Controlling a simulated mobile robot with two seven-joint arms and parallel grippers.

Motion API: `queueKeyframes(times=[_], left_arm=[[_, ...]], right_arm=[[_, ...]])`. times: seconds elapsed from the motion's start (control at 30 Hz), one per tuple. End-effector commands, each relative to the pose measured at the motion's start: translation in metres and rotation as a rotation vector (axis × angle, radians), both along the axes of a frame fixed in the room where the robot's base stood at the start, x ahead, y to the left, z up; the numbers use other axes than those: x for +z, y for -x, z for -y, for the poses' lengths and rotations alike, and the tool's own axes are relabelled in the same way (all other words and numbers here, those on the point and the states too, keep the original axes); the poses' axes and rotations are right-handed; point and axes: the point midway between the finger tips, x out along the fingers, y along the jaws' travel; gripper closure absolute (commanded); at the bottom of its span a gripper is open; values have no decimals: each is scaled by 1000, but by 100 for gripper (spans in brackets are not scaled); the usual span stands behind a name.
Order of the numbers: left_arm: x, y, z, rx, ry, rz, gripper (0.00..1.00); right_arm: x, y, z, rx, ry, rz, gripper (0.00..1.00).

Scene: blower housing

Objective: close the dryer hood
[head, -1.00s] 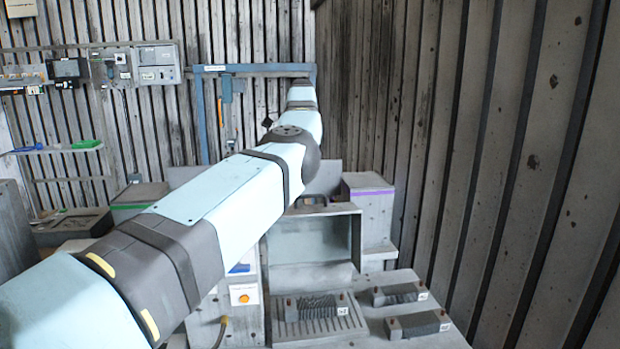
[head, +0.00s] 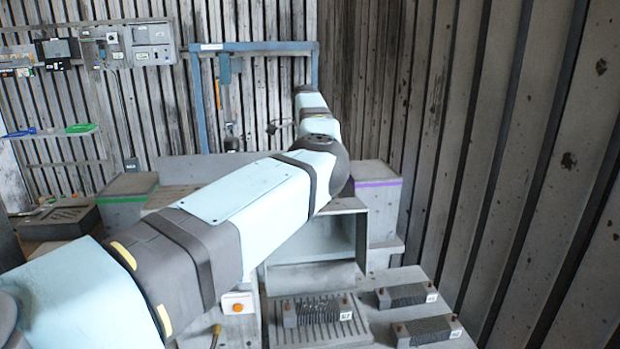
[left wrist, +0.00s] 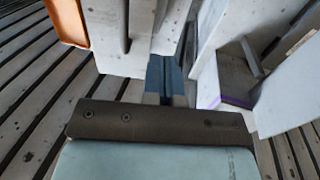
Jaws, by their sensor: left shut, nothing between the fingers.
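A grey box-like dryer housing (head: 361,240) stands at the middle of the bench in the head view, with its front open and a pale inner panel showing. My left arm crosses in front of its upper left part, so I cannot make out the hood's full outline or its handle. My left gripper is hidden beyond the arm in the head view. In the left wrist view its fingers (left wrist: 167,78) are together with nothing between them, between pale grey panels; I cannot tell whether they touch one. My right gripper is not in view.
A finned block (head: 318,312) sits on a slotted plate before the housing, with two more blocks (head: 407,295) (head: 427,331) to its right. A purple-striped box (head: 377,200) stands right of the housing. A blue frame (head: 203,100) rises behind. A ribbed wall closes the right side.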

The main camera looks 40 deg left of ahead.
Motion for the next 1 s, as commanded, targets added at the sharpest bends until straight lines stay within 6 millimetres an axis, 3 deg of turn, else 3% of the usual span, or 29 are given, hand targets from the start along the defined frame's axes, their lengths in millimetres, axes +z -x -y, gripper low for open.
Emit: queueKeyframes(times=[0.13,0.47,1.0], left_arm=[[-30,5,6,1,0,-3,100],[-43,24,31,0,0,0,100],[-47,27,33,-1,-2,2,100]], right_arm=[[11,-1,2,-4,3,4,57],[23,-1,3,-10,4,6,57],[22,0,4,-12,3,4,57]])
